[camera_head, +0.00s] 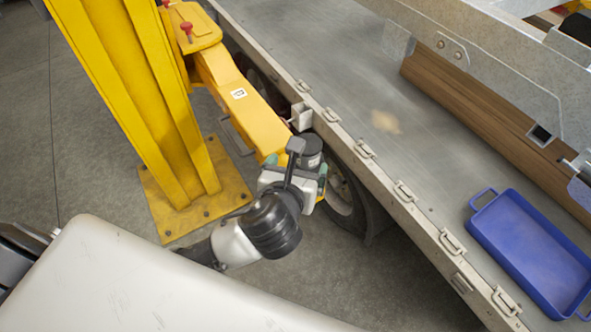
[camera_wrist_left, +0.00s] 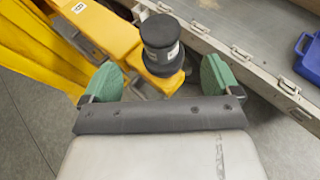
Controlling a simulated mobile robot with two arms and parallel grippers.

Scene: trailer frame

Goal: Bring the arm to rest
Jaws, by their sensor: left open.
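My left gripper (camera_head: 297,167) is in the middle of the head view, beside the bed's side rail. Its green fingers are spread apart, and they also show in the left wrist view (camera_wrist_left: 160,78). A black cylinder with a pale label (camera_head: 311,147) is just beyond the fingers. In the left wrist view the cylinder (camera_wrist_left: 161,45) appears at the end of a yellow beam (camera_wrist_left: 110,32), ahead of the gap between the fingers. I cannot tell whether the fingers touch it. My right gripper is not in view.
A yellow post (camera_head: 150,95) on a floor plate carries the yellow beam (camera_head: 240,95) close to my left arm. The grey trailer bed (camera_head: 320,50) has latches along its rail. A blue tray (camera_head: 525,250) and brown timber (camera_head: 480,115) lie on it. A tyre (camera_head: 345,205) is below.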

